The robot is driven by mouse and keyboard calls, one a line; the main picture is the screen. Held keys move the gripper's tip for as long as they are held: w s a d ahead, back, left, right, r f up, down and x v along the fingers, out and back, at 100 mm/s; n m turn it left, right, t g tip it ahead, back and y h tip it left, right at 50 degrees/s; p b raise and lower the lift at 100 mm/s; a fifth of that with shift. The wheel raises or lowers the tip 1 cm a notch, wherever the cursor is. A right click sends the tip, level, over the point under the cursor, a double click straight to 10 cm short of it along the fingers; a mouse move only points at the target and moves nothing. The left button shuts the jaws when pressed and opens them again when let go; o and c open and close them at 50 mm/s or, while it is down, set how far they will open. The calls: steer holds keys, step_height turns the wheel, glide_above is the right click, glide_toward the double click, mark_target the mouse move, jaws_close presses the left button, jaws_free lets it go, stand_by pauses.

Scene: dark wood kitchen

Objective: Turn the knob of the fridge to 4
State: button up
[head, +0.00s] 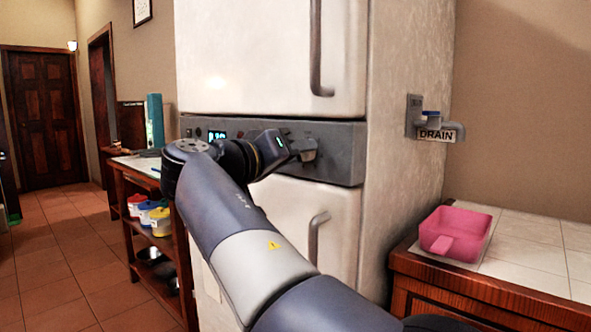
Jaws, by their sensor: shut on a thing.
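The fridge (262,60) stands upright in the middle of the head view, white, with a grey control panel (340,145) between its upper and lower doors. The panel has a small lit display (216,135) at its left. My gripper (303,150) is at the right half of the panel, with its fingertips at the panel face. It is shut on the knob, which the fingers mostly hide. The knob's setting and any number marks cannot be read from here. My arm crosses in front of the lower door.
A counter (480,290) at the right holds a pink container (455,234). A wooden shelf (140,225) with tubs stands at the left. The tiled floor (50,260) is open at far left.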

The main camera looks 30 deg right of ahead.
steer(key=shift+f+m+b, duration=0.1)
steer(key=shift+m+b, duration=2.5)
steer(key=shift+m, duration=1.1)
steer(key=o, duration=1)
steer(key=shift+c, duration=0.2)
steer(key=p+v, duration=0.2)
steer(key=v, duration=0.8)
steer(key=shift+a, duration=0.4)
steer(key=shift+s, duration=0.15)
